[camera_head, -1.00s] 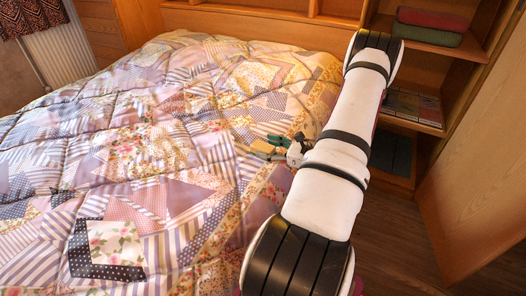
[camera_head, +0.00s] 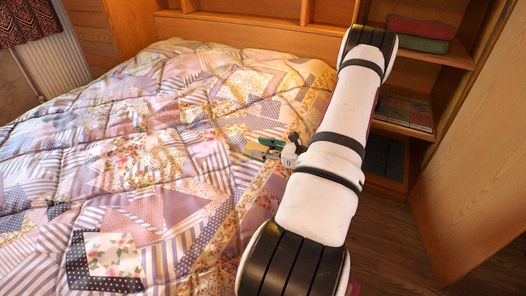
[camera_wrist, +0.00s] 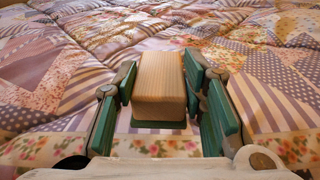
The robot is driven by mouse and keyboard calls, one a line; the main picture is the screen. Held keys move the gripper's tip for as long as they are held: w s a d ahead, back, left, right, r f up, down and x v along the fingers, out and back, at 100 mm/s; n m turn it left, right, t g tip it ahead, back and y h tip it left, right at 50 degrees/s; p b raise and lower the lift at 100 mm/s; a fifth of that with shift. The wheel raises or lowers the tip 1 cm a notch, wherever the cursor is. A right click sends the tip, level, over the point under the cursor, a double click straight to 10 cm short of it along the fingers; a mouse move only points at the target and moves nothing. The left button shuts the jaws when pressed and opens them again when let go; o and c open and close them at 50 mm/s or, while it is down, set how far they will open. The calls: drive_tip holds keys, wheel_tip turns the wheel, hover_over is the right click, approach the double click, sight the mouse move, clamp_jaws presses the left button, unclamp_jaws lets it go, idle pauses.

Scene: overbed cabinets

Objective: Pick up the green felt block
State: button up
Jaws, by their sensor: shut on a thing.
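The green felt block (camera_wrist: 160,90) shows in the wrist view as a pale wooden block with a thin green felt layer along its lower edge. My gripper (camera_wrist: 161,78) has its green-padded fingers on the block's left and right sides and is shut on it. In the head view my gripper (camera_head: 268,149) is small, over the right part of the bed beside my white arm. The block is mostly hidden there. I cannot tell for sure whether it is clear of the quilt.
The patchwork quilt (camera_head: 140,170) on the bed is rumpled and otherwise bare. Wooden shelves (camera_head: 445,55) stand at the right, with a red folded cloth (camera_head: 418,26), a green folded cloth (camera_head: 418,43) and books (camera_head: 408,112). A wooden panel (camera_head: 475,190) rises at the far right.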

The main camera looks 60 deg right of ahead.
drive_tip(key=s+a+p, duration=0.1)
drive_tip(key=s+a, duration=0.1)
drive_tip(key=a, duration=0.2)
drive_tip(key=s+a+p, duration=0.1)
drive_tip(key=a, duration=0.4)
drive_tip(key=s+a+r+p, duration=0.1)
drive_tip(key=s+a, duration=0.1)
drive_tip(key=a, duration=0.3)
drive_tip(key=shift+s+a, duration=0.25)
drive_tip(key=shift+s, duration=0.05)
